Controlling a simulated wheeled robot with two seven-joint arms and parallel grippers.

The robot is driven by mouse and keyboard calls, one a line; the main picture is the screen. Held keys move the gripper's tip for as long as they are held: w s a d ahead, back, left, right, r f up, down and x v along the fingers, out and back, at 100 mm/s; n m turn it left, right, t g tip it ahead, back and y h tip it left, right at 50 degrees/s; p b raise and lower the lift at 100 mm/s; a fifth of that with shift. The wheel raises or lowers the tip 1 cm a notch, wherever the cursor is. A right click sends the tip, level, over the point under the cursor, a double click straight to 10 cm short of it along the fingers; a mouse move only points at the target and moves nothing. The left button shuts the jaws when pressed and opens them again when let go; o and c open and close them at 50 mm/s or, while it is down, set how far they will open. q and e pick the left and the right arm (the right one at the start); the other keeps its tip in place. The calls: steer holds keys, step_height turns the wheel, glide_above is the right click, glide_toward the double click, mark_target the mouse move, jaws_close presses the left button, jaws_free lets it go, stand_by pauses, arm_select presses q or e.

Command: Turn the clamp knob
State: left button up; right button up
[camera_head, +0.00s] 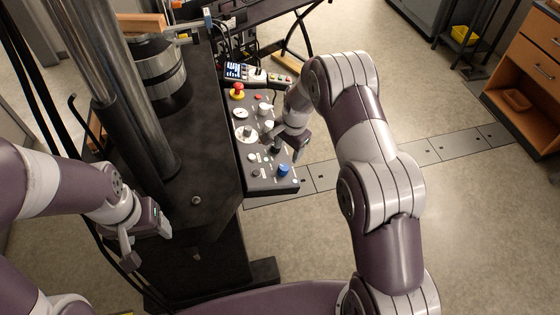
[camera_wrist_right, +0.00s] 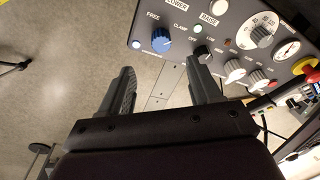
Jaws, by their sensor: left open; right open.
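The control panel (camera_head: 250,135) has a blue knob (camera_head: 284,169) at its near right corner. In the right wrist view the blue knob (camera_wrist_right: 161,41) sits between the labels FREE and CLAMP. Its white pointer mark shows on its face. My right gripper (camera_head: 288,150) is over the near part of the panel, close to the blue knob. In the wrist view its two fingers (camera_wrist_right: 161,82) are apart with nothing between them, and the knob appears beyond the tips. My left gripper (camera_head: 142,238) is open and empty beside the dark machine, away from the panel.
A black knob (camera_wrist_right: 203,53) is beside the blue one, close to the right finger. A red mushroom button (camera_head: 238,90) stands at the panel's far end. A dark machine frame (camera_head: 195,160) borders the panel's left side. Open floor (camera_head: 300,225) lies to its right.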

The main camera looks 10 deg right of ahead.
mark_target(284, 167)
steer(key=f, duration=0.3)
steer(key=w+f+p, duration=0.1)
steer(key=f, duration=0.2)
steer(key=w+f, duration=0.1)
steer(key=f, duration=0.3)
steer(key=shift+a+p, duration=0.1)
steer(key=shift+p, duration=0.25)
steer(key=shift+s+a+f, duration=0.2)
steer(key=shift+f, duration=0.25)
steer(key=shift+w+d+f, duration=0.1)
steer(key=shift+w+f, duration=0.05)
steer(key=shift+f, duration=0.1)
arm_select(q)
steer(key=shift+w+d+r, duration=0.1)
steer(key=shift+w+r, duration=0.1)
steer(key=shift+r, duration=0.25)
steer(key=shift+w+d+r, duration=0.1)
steer(key=shift+w+r, duration=0.1)
steer(key=shift+r, duration=0.25)
arm_select(e)
steer(key=c, duration=1)
